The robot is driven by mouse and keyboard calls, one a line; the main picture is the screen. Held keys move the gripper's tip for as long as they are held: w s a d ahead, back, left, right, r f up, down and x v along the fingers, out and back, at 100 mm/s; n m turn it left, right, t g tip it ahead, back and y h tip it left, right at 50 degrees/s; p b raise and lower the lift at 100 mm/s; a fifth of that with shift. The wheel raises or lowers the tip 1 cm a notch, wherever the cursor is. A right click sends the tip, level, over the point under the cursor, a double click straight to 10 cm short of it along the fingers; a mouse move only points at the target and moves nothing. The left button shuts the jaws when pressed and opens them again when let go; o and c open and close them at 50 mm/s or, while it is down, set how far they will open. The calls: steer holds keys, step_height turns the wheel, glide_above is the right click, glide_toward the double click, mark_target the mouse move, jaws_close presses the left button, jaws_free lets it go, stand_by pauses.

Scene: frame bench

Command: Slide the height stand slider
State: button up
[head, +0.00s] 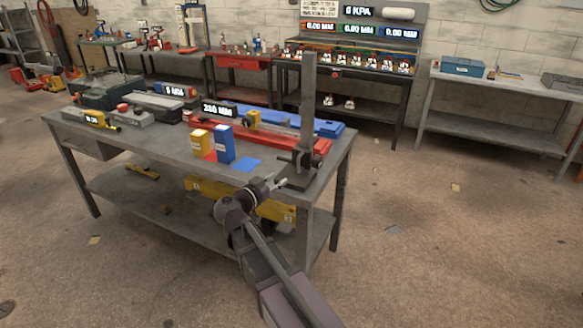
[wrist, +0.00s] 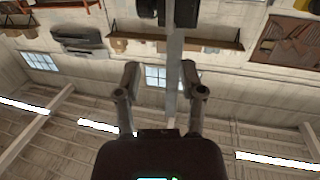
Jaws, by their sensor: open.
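The height stand (head: 307,95) is a tall grey upright at the right front corner of the workbench. Its dark slider (head: 301,160) with a round knob sits low on the upright, near the bench top. In the wrist view the upright (wrist: 174,80) runs between and beyond my fingers, and a dark block that looks like the slider (wrist: 168,12) shows at the top edge. My gripper (head: 279,184) is open and empty, in front of the stand and just below the slider in the head view. It also shows in the wrist view (wrist: 160,72). No contact is visible.
The workbench (head: 150,148) carries a yellow box (head: 200,142), a blue box (head: 225,144), a red rail (head: 270,138) and a blue case (head: 320,127) near the stand. The floor in front is mostly clear. Other benches stand along the back wall.

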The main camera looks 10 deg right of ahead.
mark_target(298, 159)
steer(key=shift+w+a+r+t, duration=0.1)
steer(key=shift+a+r+t, duration=0.1)
steer(key=shift+a, duration=0.2)
steer(key=shift+w+a+r+t, duration=0.1)
steer(key=shift+a+t, duration=0.1)
steer(key=shift+a, duration=0.15)
steer(key=shift+d, duration=0.15)
steer(key=x, duration=1.3)
steer(key=shift+w+d, duration=0.2)
steer(key=shift+w, duration=0.05)
